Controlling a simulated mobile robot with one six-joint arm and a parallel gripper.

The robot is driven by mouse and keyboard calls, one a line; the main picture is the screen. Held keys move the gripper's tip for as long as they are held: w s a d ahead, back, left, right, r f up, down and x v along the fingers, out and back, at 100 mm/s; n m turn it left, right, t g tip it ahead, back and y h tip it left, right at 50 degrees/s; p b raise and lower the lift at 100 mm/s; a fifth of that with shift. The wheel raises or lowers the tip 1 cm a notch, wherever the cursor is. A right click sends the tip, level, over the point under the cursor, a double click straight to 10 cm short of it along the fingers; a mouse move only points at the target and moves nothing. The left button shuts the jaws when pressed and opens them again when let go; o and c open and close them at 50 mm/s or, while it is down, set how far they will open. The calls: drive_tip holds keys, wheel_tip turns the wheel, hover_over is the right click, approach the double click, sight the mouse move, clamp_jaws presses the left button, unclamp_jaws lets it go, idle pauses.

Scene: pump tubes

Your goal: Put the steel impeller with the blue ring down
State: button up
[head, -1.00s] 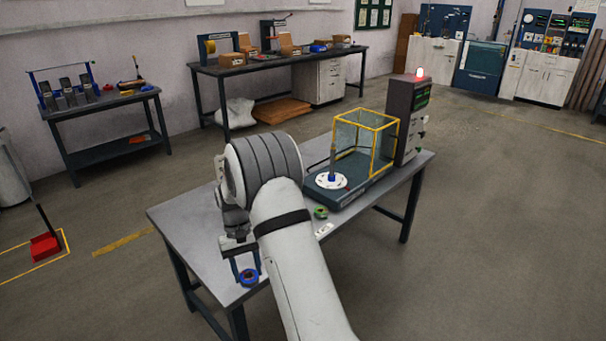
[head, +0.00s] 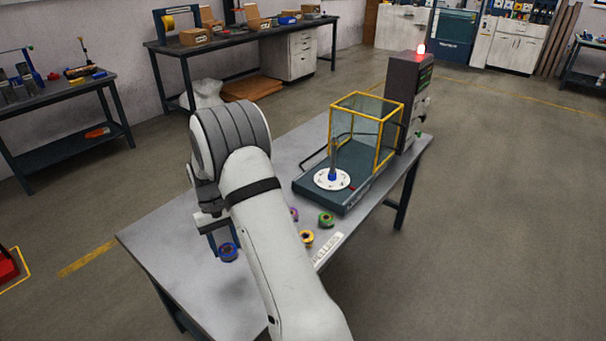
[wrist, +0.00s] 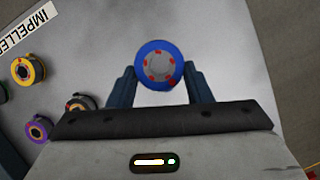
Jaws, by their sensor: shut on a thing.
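My gripper (wrist: 160,88) is shut on the steel impeller with the blue ring (wrist: 158,65). The impeller has a grey centre with red marks, and the fingers hold it from both sides. In the head view the blue-ringed impeller (head: 228,253) shows at the fingertips, over the left part of the grey table (head: 175,245). I cannot tell whether it touches the tabletop or hangs just above it. My arm hides part of the table to its right.
Impellers with yellow (head: 306,238), green (head: 326,219) and purple (head: 293,214) rings stand right of my arm, near a white IMPELLERS label (head: 328,250). Behind them is a test rig with a white disc (head: 333,180) and yellow-framed guard (head: 375,105). The tabletop left of my gripper is clear.

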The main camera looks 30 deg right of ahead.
drive_tip(key=shift+a, duration=0.2)
drive_tip(key=shift+w+d+f+m+b, duration=0.1)
drive_tip(key=shift+d+f+m+b, duration=0.1)
drive_tip(key=shift+m+b, duration=0.3)
drive_tip(key=s+d+r+m+t+b, duration=0.1)
drive_tip(key=s+d+m+t+b, duration=0.3)
drive_tip(key=m+b, duration=0.55)
drive_tip(key=s+d+r+m+t+b, duration=0.15)
drive_tip(key=d+m+b, duration=0.4)
drive_tip(key=m, duration=0.75)
drive_tip(key=s+d+m+t+b, duration=0.35)
drive_tip(key=m+b, duration=0.45)
drive_tip(key=m, duration=0.3)
drive_tip(key=f+b, duration=0.1)
drive_tip(key=f, duration=0.2)
drive_tip(key=f+b, duration=0.2)
drive_tip(key=f, duration=0.1)
drive_tip(key=d+f+b, duration=0.1)
drive_tip(key=f, duration=0.2)
drive_tip(key=shift+w+f+b, duration=0.3)
drive_tip(key=shift+w+f, duration=0.05)
drive_tip(key=shift+r, duration=0.1)
